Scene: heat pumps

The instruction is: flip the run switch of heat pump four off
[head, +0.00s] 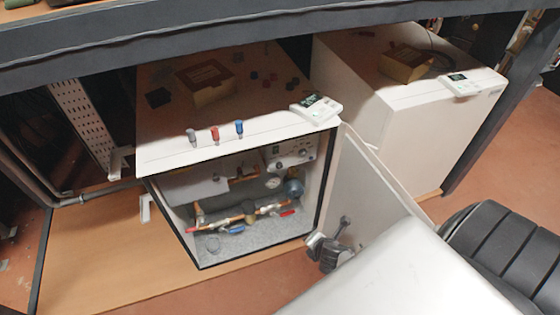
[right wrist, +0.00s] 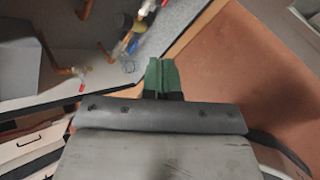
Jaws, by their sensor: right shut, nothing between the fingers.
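A white heat pump cabinet (head: 238,146) stands open at the centre of the head view, its door (head: 362,180) swung out to the right. Inside at the upper right is a control panel (head: 290,152) with small dials and knobs. I cannot make out which part is the run switch, nor read a number on the cabinet. My right gripper (right wrist: 161,75) is shut and empty, its green fingertips together, in front of the cabinet's lower opening in the right wrist view. In the head view, my pale arm covers part of the lower right. My left gripper is not in view.
A second, closed heat pump cabinet (head: 400,110) stands to the right. Pipes with red and blue valve handles (head: 240,220) run inside the open cabinet. A dark beam (head: 260,32) crosses above. The open door bounds the right side of the opening.

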